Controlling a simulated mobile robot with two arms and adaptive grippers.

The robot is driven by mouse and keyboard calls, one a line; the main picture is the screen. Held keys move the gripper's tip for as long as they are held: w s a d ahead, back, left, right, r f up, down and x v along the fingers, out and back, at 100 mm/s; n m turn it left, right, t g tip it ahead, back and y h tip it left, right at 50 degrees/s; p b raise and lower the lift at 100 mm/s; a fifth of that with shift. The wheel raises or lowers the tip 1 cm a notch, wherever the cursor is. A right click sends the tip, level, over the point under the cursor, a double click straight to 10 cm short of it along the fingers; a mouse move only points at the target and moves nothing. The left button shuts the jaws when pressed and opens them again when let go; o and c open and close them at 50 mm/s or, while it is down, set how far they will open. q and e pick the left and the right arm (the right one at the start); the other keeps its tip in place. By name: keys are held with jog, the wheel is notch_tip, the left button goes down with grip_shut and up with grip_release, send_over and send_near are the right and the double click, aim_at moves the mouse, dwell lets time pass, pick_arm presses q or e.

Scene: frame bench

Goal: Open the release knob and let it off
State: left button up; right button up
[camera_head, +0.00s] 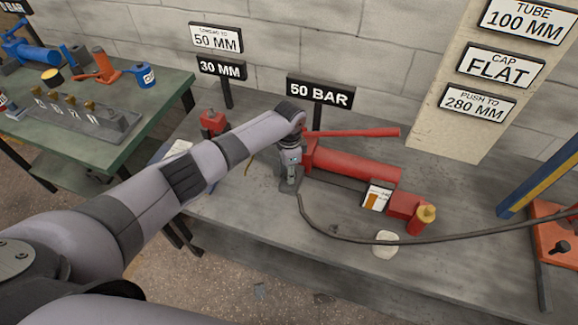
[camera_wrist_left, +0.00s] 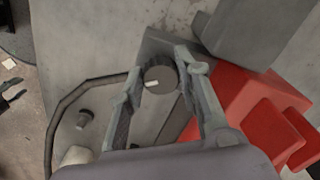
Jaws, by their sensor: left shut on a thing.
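The red hand pump (camera_head: 355,165) lies on the grey bench, with a long red lever (camera_head: 355,132) above its body. My left gripper (camera_head: 290,188) is at the left end of the pump, pointing down. In the left wrist view, the release knob (camera_wrist_left: 158,82) is a dark, ridged round knob with a small white mark. The fingers of my left gripper (camera_wrist_left: 162,70) are on both sides of it and shut on it. In the head view the knob is hidden by the gripper. My right gripper is not in view.
A black hose (camera_head: 350,238) runs from the pump area across the bench to the right. A red and yellow fitting (camera_head: 423,218) is at the pump's right end. A "50 BAR" sign (camera_head: 320,92) stands behind. A pale disc (camera_head: 386,244) lies in front.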

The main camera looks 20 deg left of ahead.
pick_arm(q)
jog(key=n+p, duration=0.2)
jog(key=n, duration=0.3)
jog(key=shift+d+r+n+p, duration=0.1)
jog(key=shift+r+n+p, duration=0.05)
jog(key=shift+n+p, duration=1.05)
jog(key=shift+n, duration=1.2)
jog(key=o, duration=1.1)
jog(key=shift+o, duration=0.2)
notch_tip(320, 180, up, 12)
